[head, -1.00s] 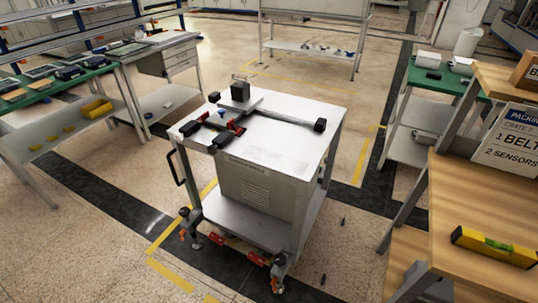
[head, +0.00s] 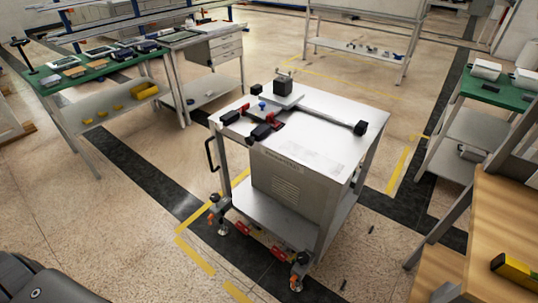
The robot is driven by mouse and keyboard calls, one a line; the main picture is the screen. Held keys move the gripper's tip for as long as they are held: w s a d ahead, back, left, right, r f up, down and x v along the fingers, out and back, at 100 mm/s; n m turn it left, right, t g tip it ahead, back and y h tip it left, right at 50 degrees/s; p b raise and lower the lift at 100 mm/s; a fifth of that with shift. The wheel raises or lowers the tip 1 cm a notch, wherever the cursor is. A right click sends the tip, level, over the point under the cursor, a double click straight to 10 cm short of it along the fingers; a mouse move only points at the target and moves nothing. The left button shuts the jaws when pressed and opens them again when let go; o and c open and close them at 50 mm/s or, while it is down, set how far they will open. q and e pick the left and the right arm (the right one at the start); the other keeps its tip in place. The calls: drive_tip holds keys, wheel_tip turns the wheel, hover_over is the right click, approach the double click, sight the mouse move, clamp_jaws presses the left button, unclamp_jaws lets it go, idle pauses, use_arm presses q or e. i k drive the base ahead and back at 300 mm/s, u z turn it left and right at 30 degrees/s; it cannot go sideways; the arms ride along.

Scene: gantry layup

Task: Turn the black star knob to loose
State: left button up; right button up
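A wheeled metal cart (head: 318,152) stands in the middle of the head view. On its top sits a fixture with a black block (head: 283,87), a small blue knob (head: 262,105), red parts (head: 277,125) and several black pieces, one of them at the near edge (head: 261,132). A long bar runs right to a black end piece (head: 361,128). The black parts are too small for me to tell which is the star knob or how it is turned. Neither of my grippers is in view; a dark part of mine shows at the lower left.
A green-topped bench (head: 100,73) stands at the far left, with a drawer bench (head: 212,58) beside it. A wooden bench (head: 492,215) with a yellow level (head: 517,272) is at the right. Open floor lies left and in front of the cart.

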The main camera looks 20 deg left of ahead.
sight(250, 140)
drive_tip(key=k, duration=0.6)
drive_tip(key=z, duration=0.3)
drive_tip(key=i, duration=1.55)
drive_tip(key=u, duration=0.75)
